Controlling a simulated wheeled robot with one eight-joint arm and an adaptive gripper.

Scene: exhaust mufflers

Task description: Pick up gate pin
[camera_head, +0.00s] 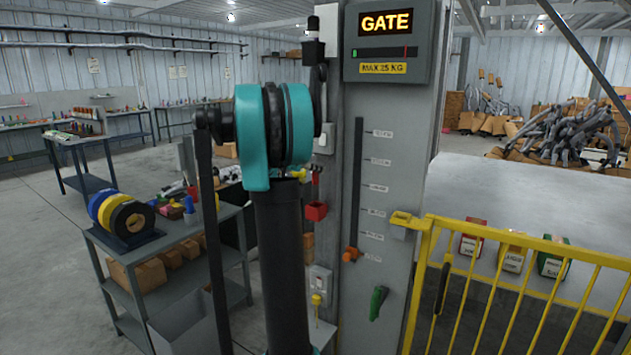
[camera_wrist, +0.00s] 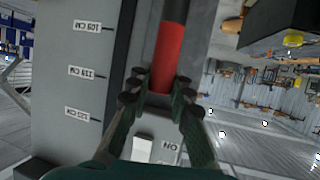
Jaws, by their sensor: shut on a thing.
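My gripper (camera_wrist: 158,92) is shut on the end of a red rod with a dark far part (camera_wrist: 170,55), seen in the wrist view. The rod appears to be the gate pin. It lies along the grey gate post, beside the height labels. The picture there is upside down. In the head view my arm covers most of the gripper. A small red item (camera_head: 315,176) shows just above a red holder (camera_head: 316,211) on the post's left side. I cannot tell whether it is the same rod.
The grey gate post (camera_head: 390,150) has a dark slot, an orange knob (camera_head: 351,253) and a green handle (camera_head: 378,302). A white switch (camera_wrist: 143,148) sits close to my fingers. A yellow railing (camera_head: 500,250) stands right; a shelf cart (camera_head: 190,240) with colored rings stands left.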

